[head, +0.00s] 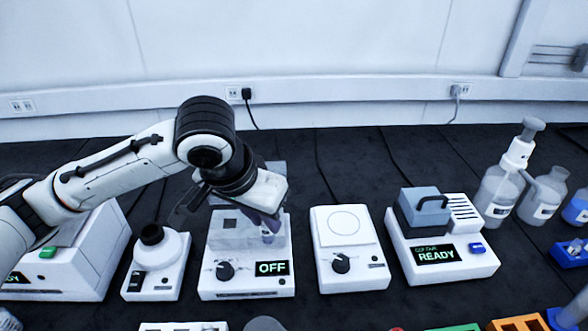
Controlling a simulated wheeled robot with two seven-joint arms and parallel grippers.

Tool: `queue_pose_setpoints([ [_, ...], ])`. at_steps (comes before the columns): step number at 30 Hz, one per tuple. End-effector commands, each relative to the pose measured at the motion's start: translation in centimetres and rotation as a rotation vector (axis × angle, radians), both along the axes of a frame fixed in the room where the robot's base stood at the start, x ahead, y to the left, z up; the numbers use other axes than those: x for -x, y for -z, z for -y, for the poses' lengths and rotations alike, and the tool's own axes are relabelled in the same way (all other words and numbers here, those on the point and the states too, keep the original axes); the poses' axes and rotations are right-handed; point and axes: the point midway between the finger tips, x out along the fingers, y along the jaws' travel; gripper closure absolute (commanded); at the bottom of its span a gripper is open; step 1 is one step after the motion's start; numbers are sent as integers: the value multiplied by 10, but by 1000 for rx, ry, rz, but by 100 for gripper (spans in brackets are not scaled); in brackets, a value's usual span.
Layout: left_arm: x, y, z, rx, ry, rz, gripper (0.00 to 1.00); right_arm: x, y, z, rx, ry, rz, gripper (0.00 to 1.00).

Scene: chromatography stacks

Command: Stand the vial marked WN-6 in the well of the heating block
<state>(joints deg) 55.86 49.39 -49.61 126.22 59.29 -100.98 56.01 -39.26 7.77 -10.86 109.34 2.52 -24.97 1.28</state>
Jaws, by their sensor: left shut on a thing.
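My left gripper (265,218) comes in from the left and points down over the right side of a white device (222,290) with a black knob and an OFF display. It is shut on a small, pale vial-like thing (268,238), mostly hidden by the fingers. No WN-6 mark can be read. A see-through box-like part with a grey square sits on top of this device, which may be the heating block. I cannot tell whether the held thing is inside a well or above it. My right gripper is not in view.
A white unit with a round black-topped part (153,287) stands left of the device. A flat plate unit with a knob (352,277) and a READY unit with a handled grey block (420,212) stand right. Bottles (497,192) stand far right. Coloured racks line the front edge.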

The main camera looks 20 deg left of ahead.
Motion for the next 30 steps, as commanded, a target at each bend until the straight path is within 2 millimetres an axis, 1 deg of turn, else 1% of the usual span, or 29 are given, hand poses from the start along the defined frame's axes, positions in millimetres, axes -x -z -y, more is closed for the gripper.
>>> queue_pose_setpoints([
  [1,-8,-2,-5,2,42,-5,100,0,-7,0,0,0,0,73],
  [9,-61,2,-31,8,400,-6,100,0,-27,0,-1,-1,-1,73],
  [13,-79,6,-44,7,533,-3,100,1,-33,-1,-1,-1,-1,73],
  [16,-87,9,-53,6,599,-4,100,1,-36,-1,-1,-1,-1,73],
  [20,-92,12,-59,4,645,-1,100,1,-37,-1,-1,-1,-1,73],
  [26,-93,18,-60,2,660,-1,100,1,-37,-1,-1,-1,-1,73],
  [30,-93,26,-60,1,660,-2,100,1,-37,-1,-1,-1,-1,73],
])
